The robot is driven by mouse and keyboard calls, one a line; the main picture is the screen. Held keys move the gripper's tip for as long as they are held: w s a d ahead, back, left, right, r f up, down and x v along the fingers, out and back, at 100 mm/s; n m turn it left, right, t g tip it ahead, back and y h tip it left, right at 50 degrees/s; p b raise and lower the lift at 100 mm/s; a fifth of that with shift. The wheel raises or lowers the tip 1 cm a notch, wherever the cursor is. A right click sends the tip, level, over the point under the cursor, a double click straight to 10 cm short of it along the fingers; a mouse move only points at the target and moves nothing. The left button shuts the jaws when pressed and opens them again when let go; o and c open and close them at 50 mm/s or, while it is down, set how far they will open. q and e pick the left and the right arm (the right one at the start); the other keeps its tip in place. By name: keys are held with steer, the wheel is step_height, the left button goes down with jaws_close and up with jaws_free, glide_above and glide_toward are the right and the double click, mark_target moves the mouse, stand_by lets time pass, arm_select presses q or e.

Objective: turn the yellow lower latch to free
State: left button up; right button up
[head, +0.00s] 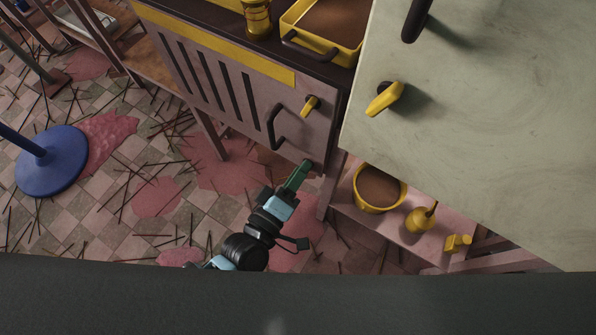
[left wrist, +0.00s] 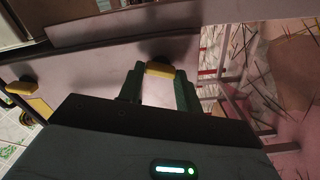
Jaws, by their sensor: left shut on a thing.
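The yellow lower latch (left wrist: 158,69) shows in the left wrist view between the two green fingers of my left gripper (left wrist: 159,90). The fingers are shut on it, one on each side. In the head view my left gripper (head: 298,176) is at the lower right corner of the pink slatted door (head: 215,82), and its fingers hide the latch. The yellow upper latch (head: 310,105) sits higher on the same door, apart from the gripper. A dark bar handle (head: 272,128) stands out from the door beside it. My right gripper is not in view.
A large pale panel (head: 480,110) with another yellow latch (head: 384,98) fills the right side. A low shelf holds a yellow bowl (head: 379,188) and a yellow bottle (head: 419,220). A blue round base (head: 52,162) stands on the stick-strewn tiled floor at left.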

arm_select(q)
steer(key=o, duration=1)
steer(key=p+v, duration=0.1)
steer(key=v, duration=0.6)
steer(key=shift+s+a, duration=0.2)
steer(key=shift+s, duration=0.15)
